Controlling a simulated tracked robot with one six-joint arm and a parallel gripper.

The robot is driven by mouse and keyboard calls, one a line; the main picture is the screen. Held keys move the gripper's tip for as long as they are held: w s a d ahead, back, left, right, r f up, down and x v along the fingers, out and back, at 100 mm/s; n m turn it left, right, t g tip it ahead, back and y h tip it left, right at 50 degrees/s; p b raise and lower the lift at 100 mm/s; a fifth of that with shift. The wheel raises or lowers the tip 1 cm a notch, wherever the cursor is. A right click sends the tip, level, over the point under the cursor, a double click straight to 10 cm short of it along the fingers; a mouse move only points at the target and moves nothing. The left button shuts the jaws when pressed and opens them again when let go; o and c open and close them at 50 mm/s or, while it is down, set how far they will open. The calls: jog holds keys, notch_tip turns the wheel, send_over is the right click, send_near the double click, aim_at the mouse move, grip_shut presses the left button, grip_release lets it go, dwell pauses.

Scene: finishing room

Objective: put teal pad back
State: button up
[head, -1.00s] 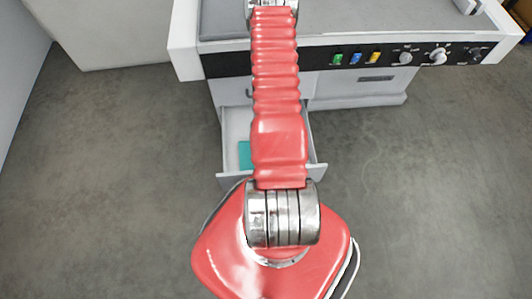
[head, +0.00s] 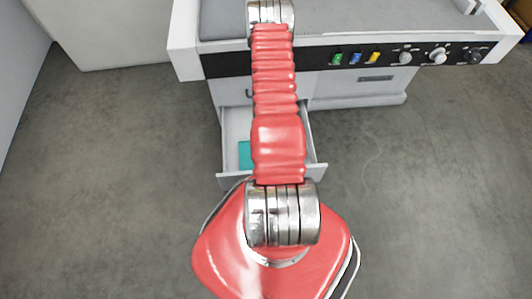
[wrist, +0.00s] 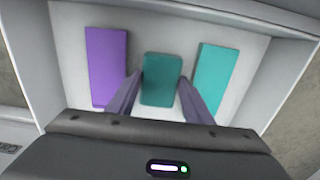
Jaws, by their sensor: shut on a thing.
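In the wrist view my gripper (wrist: 161,80) is shut on a dark teal pad (wrist: 161,88). One finger is on each side of it. The held pad is over the open drawer (wrist: 262,62), between two other pads; whether it touches the drawer floor I cannot tell. A purple pad (wrist: 106,66) lies at left in the drawer, and a brighter turquoise pad (wrist: 215,78) lies at right. In the head view the open drawer (head: 228,122) shows a teal-coloured pad (head: 245,155) at its left. My arm hides much of the drawer, and my gripper is not visible there.
The drawer juts from a white bench (head: 188,45) with a grey top. Its front panel carries coloured switches (head: 356,58) and knobs (head: 438,56). Drawer walls stand close around the pads. The grey floor is clear on both sides.

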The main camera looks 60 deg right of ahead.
jog(key=shift+f, duration=1.2)
jog(key=o, duration=1)
jog(key=shift+f, duration=0.1)
jog(key=shift+r, duration=6.1)
